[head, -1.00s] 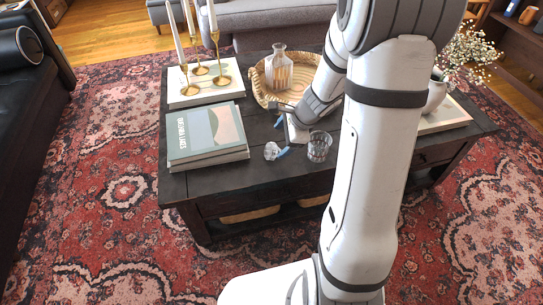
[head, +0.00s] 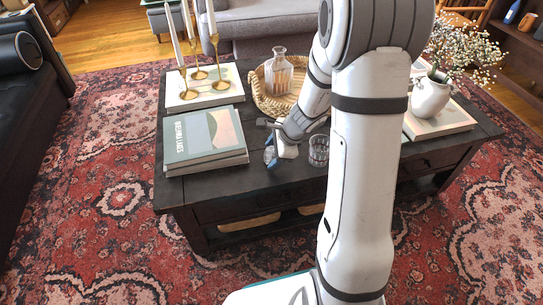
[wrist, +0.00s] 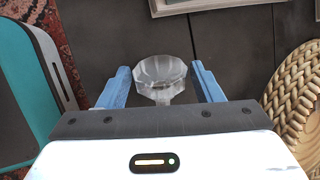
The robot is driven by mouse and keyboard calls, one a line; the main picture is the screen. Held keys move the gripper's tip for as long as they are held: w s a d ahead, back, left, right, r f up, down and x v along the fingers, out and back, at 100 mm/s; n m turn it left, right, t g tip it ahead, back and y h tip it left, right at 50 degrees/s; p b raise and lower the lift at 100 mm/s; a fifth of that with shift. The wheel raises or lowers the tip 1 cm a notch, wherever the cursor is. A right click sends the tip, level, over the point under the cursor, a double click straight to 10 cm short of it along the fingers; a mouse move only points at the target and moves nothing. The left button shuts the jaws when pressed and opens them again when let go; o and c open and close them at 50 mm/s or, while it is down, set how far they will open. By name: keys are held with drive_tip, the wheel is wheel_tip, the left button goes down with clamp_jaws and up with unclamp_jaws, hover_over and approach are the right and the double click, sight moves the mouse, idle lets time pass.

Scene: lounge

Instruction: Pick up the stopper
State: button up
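The stopper (wrist: 160,72) is a clear faceted glass piece, seen in the wrist view between my gripper's two blue fingers. In the head view the stopper (head: 268,155) is partly hidden by my gripper at the table's front part. My gripper (wrist: 163,84) is open, with one finger on each side of the stopper and small gaps on both sides. In the head view my gripper (head: 277,160) is low over the dark table (head: 240,184). Whether the fingertips touch the table is unclear.
A clear drinking glass (head: 319,151) stands close right of my gripper. A woven tray (head: 262,99) with a glass decanter (head: 279,73) is behind. Stacked books (head: 206,140) lie left. Brass candlesticks (head: 219,79) stand back left, and a white flower vase (head: 430,97) stands right.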

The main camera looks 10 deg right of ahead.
drive_tip(key=c, duration=0.7)
